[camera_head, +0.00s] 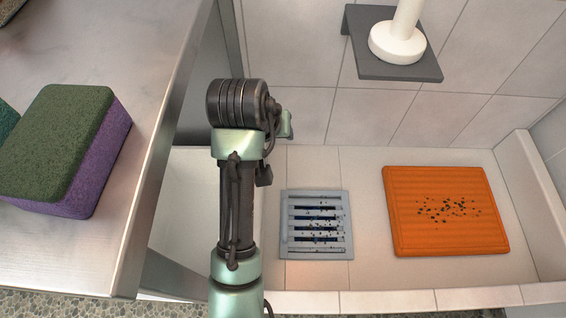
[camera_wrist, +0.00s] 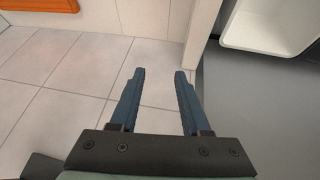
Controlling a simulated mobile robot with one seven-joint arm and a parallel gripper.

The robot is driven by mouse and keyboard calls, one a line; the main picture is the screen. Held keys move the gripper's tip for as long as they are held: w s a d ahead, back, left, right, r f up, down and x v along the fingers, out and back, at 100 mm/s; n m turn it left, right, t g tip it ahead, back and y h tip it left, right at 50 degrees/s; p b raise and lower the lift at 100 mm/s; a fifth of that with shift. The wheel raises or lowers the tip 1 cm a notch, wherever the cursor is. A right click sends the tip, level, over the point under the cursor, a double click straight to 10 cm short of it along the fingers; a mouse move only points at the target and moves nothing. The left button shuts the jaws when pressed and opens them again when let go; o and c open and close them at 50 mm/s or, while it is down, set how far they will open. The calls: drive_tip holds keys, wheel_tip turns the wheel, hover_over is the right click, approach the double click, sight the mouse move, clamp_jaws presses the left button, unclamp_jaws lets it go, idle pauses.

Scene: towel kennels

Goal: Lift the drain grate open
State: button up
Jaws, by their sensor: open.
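The drain grate (camera_head: 317,224) is a grey square with dark slots, lying flat and closed in the floor of the tiled basin in the head view. Dark specks lie on its slats. My arm stands to the left of the grate in the head view, and my gripper's fingers are hidden there behind it. In the wrist view my gripper (camera_wrist: 158,75) shows two blue fingers, apart and with nothing between them. They point toward pale tiles and a wall edge. The grate does not show in the wrist view.
An orange ridged mat (camera_head: 445,211) with dark specks lies right of the grate; an orange edge shows in the wrist view (camera_wrist: 38,6). A grey shelf (camera_head: 398,70) holds a white object (camera_head: 397,44). A green-and-purple sponge (camera_head: 65,150) sits on the counter (camera_head: 125,130) at left.

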sight(284, 218)
drive_tip(key=s+a+f+g, duration=0.1)
drive_tip(key=s+f+g, duration=0.4)
drive_tip(key=s+f, duration=0.4)
drive_tip(key=f+b, duration=0.2)
drive_tip(key=f, duration=0.2)
drive_tip(key=d+f+b, duration=0.1)
drive_tip(key=f+b, duration=0.2)
drive_tip(key=f, duration=0.1)
drive_tip(key=d+f+b, duration=0.1)
drive_tip(key=f+b, duration=0.2)
drive_tip(key=f, duration=0.1)
drive_tip(key=shift+w+d, duration=0.1)
drive_tip(key=shift+d, duration=0.15)
drive_tip(key=shift+r, duration=0.1)
clamp_jaws()
idle(0.3)
